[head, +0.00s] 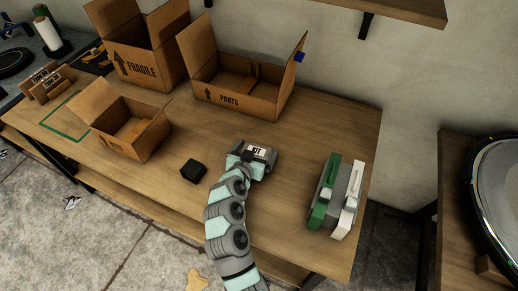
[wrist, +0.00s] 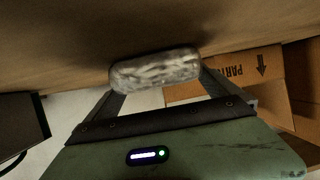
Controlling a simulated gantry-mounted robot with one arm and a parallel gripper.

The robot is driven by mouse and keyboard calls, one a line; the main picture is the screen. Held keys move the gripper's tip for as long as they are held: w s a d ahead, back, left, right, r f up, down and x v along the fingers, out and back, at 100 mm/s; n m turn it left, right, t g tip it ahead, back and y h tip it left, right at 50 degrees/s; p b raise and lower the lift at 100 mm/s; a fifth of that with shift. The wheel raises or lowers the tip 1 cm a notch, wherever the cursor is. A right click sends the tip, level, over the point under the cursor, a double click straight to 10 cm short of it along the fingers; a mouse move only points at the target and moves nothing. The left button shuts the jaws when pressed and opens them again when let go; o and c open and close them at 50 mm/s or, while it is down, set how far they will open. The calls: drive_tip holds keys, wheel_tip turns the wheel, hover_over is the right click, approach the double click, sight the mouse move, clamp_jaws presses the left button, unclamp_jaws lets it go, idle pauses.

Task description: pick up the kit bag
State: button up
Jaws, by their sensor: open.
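The kit bag (head: 258,151) is a small grey bundle with a white KIT label. It lies on the wooden table (head: 290,135), right of the middle. In the wrist view it is a rounded, mottled grey shape (wrist: 155,70) resting on the table. My gripper (head: 248,159) is low at the bag's near side and partly hides it. In the wrist view the dark fingers of my gripper (wrist: 158,88) stand apart, one toward each end of the bag. I cannot tell whether they touch it.
A black block (head: 193,171) lies left of my gripper. Green (head: 323,195) and white (head: 347,200) items stand at the right. Open cartons, PARTS (head: 235,98), FRAGILE (head: 145,70) and a smaller one (head: 122,145), stand behind and left. A shelf (head: 375,10) hangs above.

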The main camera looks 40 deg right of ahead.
drive_tip(key=shift+s+a+f, duration=0.1)
drive_tip(key=shift+a, duration=0.2)
drive_tip(key=shift+c, duration=0.3)
drive_tip(key=c, duration=1.2)
